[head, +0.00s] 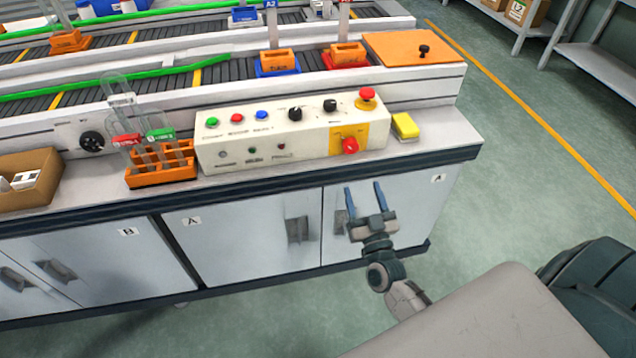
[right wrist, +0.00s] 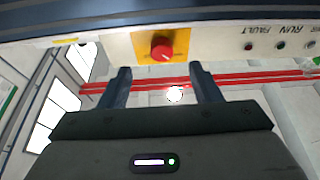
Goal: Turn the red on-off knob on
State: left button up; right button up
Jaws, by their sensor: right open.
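The red on-off knob (head: 350,145) sits on a yellow plate (head: 336,134) on the front of the cream control box (head: 262,151), at its right end. My right gripper (head: 364,188) is open and empty, in front of the cabinet and lower in the picture than the knob, its two fingers pointing toward the box. In the right wrist view the knob (right wrist: 162,50) lies just beyond and between the open fingertips (right wrist: 161,73), apart from them. The knob's turn position is too small to tell. My left gripper is not in view.
A red mushroom button (head: 367,95) sits on top of the box, above the knob. A yellow block (head: 405,126) lies right of the box. An orange rack (head: 162,172) with tubes stands left of it. Cabinet doors (head: 250,236) are below; floor at right is clear.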

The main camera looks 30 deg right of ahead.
aim_at(352, 150)
jog(key=x, duration=0.5)
jog(key=r+p+x, duration=0.1)
jog(key=x, duration=0.5)
jog(key=shift+s+a+r, duration=0.1)
jog(key=shift+s+r, duration=0.1)
jog(key=shift+r, duration=0.05)
pick_arm(q)
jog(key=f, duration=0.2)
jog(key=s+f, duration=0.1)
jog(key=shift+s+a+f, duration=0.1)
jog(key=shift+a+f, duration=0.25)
jog(key=shift+p, duration=0.3)
pick_arm(e)
jog(key=shift+m, duration=0.3)
jog(key=c, duration=1)
